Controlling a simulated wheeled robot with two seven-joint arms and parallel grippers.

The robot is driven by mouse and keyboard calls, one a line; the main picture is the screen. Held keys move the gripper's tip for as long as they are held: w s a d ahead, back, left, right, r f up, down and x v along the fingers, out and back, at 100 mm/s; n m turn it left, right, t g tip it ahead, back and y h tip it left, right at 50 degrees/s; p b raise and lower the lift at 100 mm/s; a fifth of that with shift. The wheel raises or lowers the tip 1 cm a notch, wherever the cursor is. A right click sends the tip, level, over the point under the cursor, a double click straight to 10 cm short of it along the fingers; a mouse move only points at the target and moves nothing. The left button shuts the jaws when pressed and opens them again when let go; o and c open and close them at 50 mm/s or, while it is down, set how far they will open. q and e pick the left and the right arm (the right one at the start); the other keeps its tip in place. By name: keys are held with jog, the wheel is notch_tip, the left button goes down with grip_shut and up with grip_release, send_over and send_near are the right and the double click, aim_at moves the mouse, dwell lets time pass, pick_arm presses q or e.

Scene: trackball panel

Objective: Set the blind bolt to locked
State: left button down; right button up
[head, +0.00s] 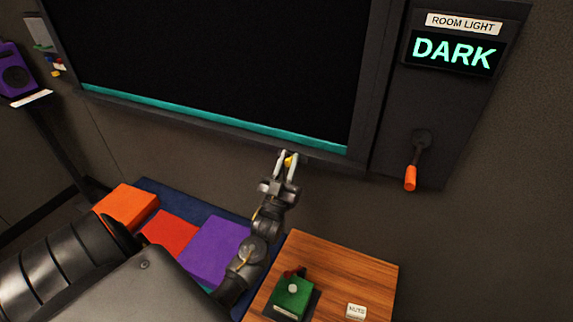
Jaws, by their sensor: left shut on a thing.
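My left gripper (287,157) reaches up to the lower edge of the dark frame, just below the blind. It is shut on a small yellow piece (289,160) that looks like the bolt's knob. The fingers hide most of the bolt, and I cannot read its position. The black blind (220,60) covers the opening and ends in a teal bottom bar (215,117) close above the frame's lower edge. My right gripper is not in view.
At the right, a panel carries a "ROOM LIGHT" display reading DARK (454,52) and an orange-handled lever (410,178) hanging down. A wooden table (345,270) holds a green trackball-like box (291,297) and a white labelled block (356,311). Coloured cushions (214,250) lie left of it.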

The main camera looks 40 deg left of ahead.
pick_arm(q)
jog(key=shift+a, duration=0.15)
jog(key=c, duration=1.5)
grip_release()
jog(key=shift+a, duration=0.1)
jog(key=shift+c, duration=0.2)
jog(key=shift+o, duration=1.4)
jog(key=shift+s+a, duration=0.1)
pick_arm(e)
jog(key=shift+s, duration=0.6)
pick_arm(q)
jog(key=shift+d+f, duration=0.15)
jog(key=shift+d, duration=0.05)
jog(key=b+v, duration=0.3)
jog(key=v, duration=0.7)
jog(key=shift+s+b, duration=0.3)
jog(key=shift+b, duration=0.05)
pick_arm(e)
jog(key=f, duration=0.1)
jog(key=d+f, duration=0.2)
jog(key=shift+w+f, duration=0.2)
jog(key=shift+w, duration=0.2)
